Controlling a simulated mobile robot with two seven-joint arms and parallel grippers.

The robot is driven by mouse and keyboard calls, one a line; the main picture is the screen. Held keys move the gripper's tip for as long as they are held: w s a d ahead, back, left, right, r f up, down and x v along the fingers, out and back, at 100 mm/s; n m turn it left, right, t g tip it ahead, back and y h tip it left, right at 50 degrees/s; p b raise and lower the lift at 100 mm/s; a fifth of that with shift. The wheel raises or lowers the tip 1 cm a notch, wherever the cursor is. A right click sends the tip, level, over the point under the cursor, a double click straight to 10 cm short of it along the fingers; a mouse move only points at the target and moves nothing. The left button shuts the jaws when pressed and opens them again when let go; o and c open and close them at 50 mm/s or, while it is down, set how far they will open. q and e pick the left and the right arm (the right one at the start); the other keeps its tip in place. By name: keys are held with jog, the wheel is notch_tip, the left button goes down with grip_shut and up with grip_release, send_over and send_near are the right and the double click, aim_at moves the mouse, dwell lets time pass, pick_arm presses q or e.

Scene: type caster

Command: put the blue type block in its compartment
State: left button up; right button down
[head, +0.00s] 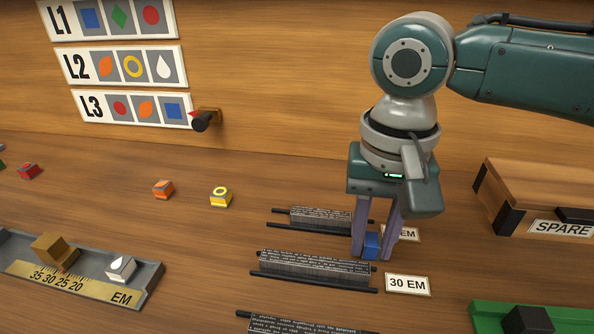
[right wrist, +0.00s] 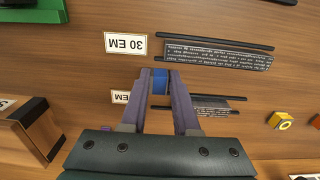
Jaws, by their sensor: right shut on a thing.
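The blue type block (head: 372,243) is between the fingers of my right gripper (head: 376,240), which is shut on it and points down. It is low over the table, near the right ends of two lines of dark type; I cannot tell whether it touches the table. In the right wrist view the blue block (right wrist: 160,84) shows between the purple fingertips (right wrist: 162,88). A grey tray (head: 80,303) with a brass EM scale lies at lower left. It holds a brass piece (head: 53,250) and a white drop block (head: 121,269). My left gripper is not in view.
Orange (head: 163,189), yellow (head: 221,197) and red (head: 28,171) blocks stand on the table. Signs L1 (head: 107,18), L2 (head: 118,66) and L3 (head: 132,108) hang behind. A 30 EM label (head: 408,284), a SPARE box (head: 535,185) and a green tray (head: 490,318) are at right.

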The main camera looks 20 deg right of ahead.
jog(key=shift+f, duration=0.15)
jog(key=c, duration=0.7)
grip_release()
jog(key=shift+o, duration=0.2)
